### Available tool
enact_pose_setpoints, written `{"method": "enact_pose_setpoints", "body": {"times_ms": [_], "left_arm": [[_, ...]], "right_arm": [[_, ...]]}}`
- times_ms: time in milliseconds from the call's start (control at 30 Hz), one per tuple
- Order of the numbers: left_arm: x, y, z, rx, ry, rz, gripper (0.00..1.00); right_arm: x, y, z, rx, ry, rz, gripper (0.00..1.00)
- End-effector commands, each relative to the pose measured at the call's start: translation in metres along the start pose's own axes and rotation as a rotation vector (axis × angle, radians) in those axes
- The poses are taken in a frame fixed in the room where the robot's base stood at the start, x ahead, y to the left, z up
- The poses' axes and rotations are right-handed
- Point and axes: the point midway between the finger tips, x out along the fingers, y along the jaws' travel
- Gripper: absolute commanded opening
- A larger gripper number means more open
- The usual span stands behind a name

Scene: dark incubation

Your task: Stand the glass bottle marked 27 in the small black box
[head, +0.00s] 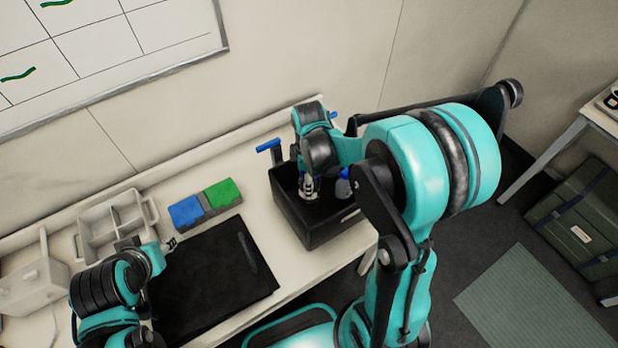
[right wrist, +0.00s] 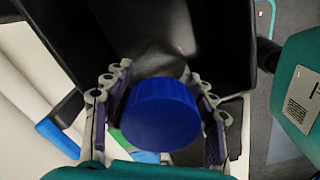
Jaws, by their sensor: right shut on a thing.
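The small black box (head: 309,228) stands open at the right end of the bench, with a blue clip (head: 268,146) at its left. My right gripper (head: 322,188) reaches down into it. In the right wrist view, my right gripper (right wrist: 160,112) is shut on a bottle whose round blue cap (right wrist: 160,114) faces the camera. Dark walls of the box (right wrist: 215,45) lie around it. A pale bottle with a blue top (head: 343,187) shows beside the fingers in the head view. The number and the bottle's base are hidden. My left gripper (head: 171,244) is near the tray; its opening is too small to judge.
A black flat panel (head: 205,285) lies on the bench left of the box. Behind it are a blue block (head: 187,212) and a green block (head: 223,193). A compartmented white tray (head: 100,240) and a white container (head: 32,288) are at left.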

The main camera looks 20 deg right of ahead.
Motion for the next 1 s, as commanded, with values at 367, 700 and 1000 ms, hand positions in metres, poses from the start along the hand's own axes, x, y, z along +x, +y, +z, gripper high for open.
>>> {"method": "enact_pose_setpoints", "body": {"times_ms": [367,700,1000], "left_arm": [[0.038,0.0,0.028,0.0,0.0,0.0,0.4],[0.061,0.0,0.043,0.0,0.0,0.0,0.4],[0.064,0.0,0.046,0.0,0.0,0.0,0.4]], "right_arm": [[0.053,0.0,0.0,0.0,0.0,0.0,0.21],[0.085,0.0,0.0,0.0,0.0,0.0,0.21],[0.089,0.0,0.0,0.0,0.0,0.0,0.21]]}}
